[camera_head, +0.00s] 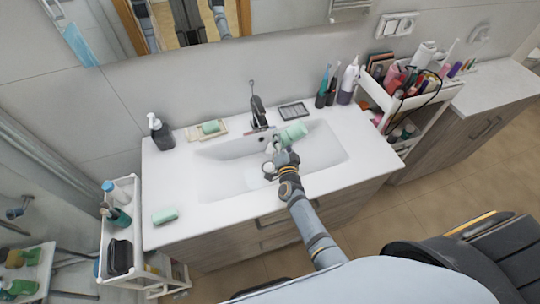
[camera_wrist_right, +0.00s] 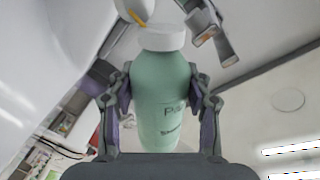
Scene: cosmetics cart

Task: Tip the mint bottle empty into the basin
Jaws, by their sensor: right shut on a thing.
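The mint bottle (camera_head: 294,134) is held over the back part of the white basin (camera_head: 225,178), below and to the right of the faucet (camera_head: 258,108). It is tilted well off upright. My right gripper (camera_head: 279,152) is shut around it. In the right wrist view the bottle (camera_wrist_right: 163,100) sits between both fingers of my right gripper (camera_wrist_right: 160,88), with its white cap-like end (camera_wrist_right: 162,37) beyond them. I cannot tell whether any content is flowing out. My left gripper is not in view.
A soap dispenser (camera_head: 160,134) and a soap dish (camera_head: 207,129) stand at the back left of the counter. A dark tray (camera_head: 293,110) and toothbrush cups (camera_head: 325,94) stand at the back right. A mint soap bar (camera_head: 165,216) lies front left. Carts flank the counter.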

